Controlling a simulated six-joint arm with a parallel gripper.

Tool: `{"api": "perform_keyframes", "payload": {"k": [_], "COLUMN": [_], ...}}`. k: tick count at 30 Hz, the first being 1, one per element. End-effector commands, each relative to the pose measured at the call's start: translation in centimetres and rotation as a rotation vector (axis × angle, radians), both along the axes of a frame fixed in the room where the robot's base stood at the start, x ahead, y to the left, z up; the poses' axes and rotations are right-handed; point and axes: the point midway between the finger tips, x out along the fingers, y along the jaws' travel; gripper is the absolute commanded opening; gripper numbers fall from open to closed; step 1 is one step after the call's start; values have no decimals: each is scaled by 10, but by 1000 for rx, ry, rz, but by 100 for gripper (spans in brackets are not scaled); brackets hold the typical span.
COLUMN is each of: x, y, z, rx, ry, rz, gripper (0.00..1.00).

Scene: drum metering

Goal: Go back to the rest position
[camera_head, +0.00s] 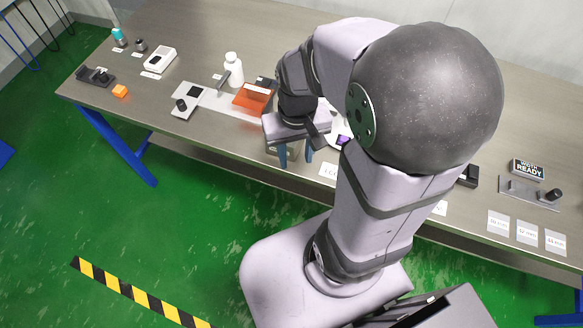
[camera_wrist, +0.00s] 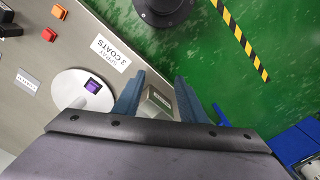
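My gripper (camera_head: 296,160) hangs at the front edge of the workbench, fingers pointing down. In the wrist view my gripper (camera_wrist: 160,76) has its two blue fingers spread apart. A small grey-beige box with a label (camera_wrist: 159,101) shows between the fingers. I see no clear grip on it, and its lower part is hidden by the gripper body. Beside the fingers is a white disc (camera_wrist: 70,83) with a purple block (camera_wrist: 93,86) on it. In the head view my arm hides most of the disc, and the purple block (camera_head: 343,140) partly shows.
A label card (camera_wrist: 110,52) lies by the disc. Green floor is open in front.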

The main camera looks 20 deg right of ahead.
Motion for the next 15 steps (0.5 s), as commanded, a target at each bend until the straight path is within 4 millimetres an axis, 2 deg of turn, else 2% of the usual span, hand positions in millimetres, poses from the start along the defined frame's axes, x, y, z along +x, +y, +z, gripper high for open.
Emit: {"api": "perform_keyframes", "payload": {"k": [1,5,15], "x": [-11,-27,-32], "y": [12,27,30], "z": [-3,-8,-10], "rx": [0,0,0], "ry": [-2,-1,-1], "rz": [57,139,159], "gripper": [38,38,38]}}
